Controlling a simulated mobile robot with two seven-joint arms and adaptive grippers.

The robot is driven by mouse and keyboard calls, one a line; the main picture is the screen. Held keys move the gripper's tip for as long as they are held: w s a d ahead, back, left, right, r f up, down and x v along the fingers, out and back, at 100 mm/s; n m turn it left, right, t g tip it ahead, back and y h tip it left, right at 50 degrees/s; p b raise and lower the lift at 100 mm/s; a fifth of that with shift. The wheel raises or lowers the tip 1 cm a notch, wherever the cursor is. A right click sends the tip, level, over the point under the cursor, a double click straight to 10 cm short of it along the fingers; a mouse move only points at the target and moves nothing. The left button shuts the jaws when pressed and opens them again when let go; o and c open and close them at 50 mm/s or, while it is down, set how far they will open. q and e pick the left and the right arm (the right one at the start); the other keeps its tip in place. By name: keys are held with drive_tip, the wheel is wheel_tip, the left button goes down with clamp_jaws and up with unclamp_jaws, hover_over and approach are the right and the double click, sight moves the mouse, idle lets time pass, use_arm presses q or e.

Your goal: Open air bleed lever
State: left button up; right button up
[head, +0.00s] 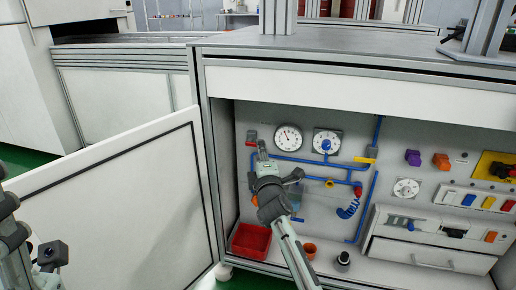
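A cabinet with its door open holds a panel of blue pipes (310,163). A yellow lever (365,160) sits on the upper right of the pipes. A smaller yellow part (330,183) and a red part (358,190) sit lower. Another small red part (252,143) is at the panel's left. I cannot tell which is the air bleed lever. My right gripper (261,152) is in front of the left end of the pipes, close to the left red part; contact and finger opening are unclear. My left gripper (48,256) is at the lower left, partly cut off, away from the panel.
The open white door (120,205) stands left of the opening. A red bin (251,241), an orange cup (310,250) and a black-topped part (343,259) are on the cabinet floor. Two gauges (288,137) (327,142) are above the pipes. A drawer unit (425,252) fills the right.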

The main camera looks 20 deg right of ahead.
drive_tip(key=w, duration=0.2)
drive_tip(key=w+d+b, duration=0.1)
drive_tip(key=w, duration=0.1)
drive_tip(key=shift+w, duration=0.4)
drive_tip(key=shift+c, duration=0.2)
clamp_jaws()
